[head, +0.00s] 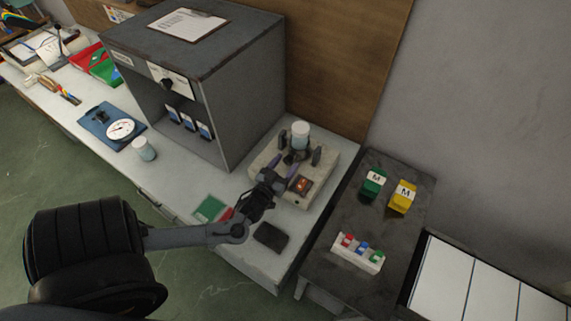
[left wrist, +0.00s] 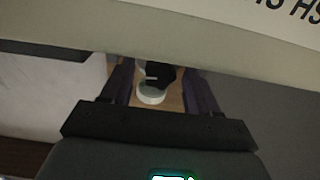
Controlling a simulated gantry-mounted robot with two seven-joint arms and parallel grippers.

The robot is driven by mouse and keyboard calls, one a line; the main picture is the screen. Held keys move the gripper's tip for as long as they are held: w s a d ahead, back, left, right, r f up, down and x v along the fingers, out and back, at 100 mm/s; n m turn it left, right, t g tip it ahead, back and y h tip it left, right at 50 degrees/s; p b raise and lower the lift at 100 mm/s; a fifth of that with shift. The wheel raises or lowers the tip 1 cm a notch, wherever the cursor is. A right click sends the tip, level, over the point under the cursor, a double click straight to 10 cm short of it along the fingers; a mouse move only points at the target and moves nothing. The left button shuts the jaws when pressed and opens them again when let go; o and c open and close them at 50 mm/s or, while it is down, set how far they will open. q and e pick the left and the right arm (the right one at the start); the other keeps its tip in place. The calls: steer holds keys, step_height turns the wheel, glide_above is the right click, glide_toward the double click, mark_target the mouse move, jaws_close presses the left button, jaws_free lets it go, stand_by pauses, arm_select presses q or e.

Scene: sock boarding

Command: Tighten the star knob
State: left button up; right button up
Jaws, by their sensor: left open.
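A beige bench device (head: 322,178) stands at the right end of the grey counter, with dark upright parts and a pale jar or cylinder (head: 300,130) on it. My left gripper (head: 284,172) is open at the near side of this device, its two purple fingers pointing toward it. In the left wrist view a dark part (left wrist: 165,76) with a pale mark, possibly the star knob, shows between the spread fingers, apart from both. A round pale piece (left wrist: 150,95) lies next to it. The knob's star shape cannot be made out in the head view. My right gripper is not in view.
A red switch (head: 303,185) is on the device. A grey open cabinet (head: 255,90) stands to its left. A dark pad (head: 271,237) and a green card (head: 209,208) lie in front. A dark side table (head: 345,213) holds green and yellow blocks.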

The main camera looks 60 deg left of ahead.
arm_select(q)
steer(key=shift+w+a, duration=0.1)
steer(key=shift+w, duration=0.05)
steer(key=c, duration=1)
steer(key=m+p, duration=0.2)
steer(key=p, duration=0.1)
steer(key=m+p, duration=0.1)
steer(key=m, duration=0.1)
steer(key=shift+r+p, duration=0.25)
steer(key=shift+p, duration=0.15)
steer(key=shift+f+m+p, duration=0.2)
steer(key=shift+m+p, duration=0.1)
steer(key=shift+m, duration=0.5)
steer(key=o, duration=1)
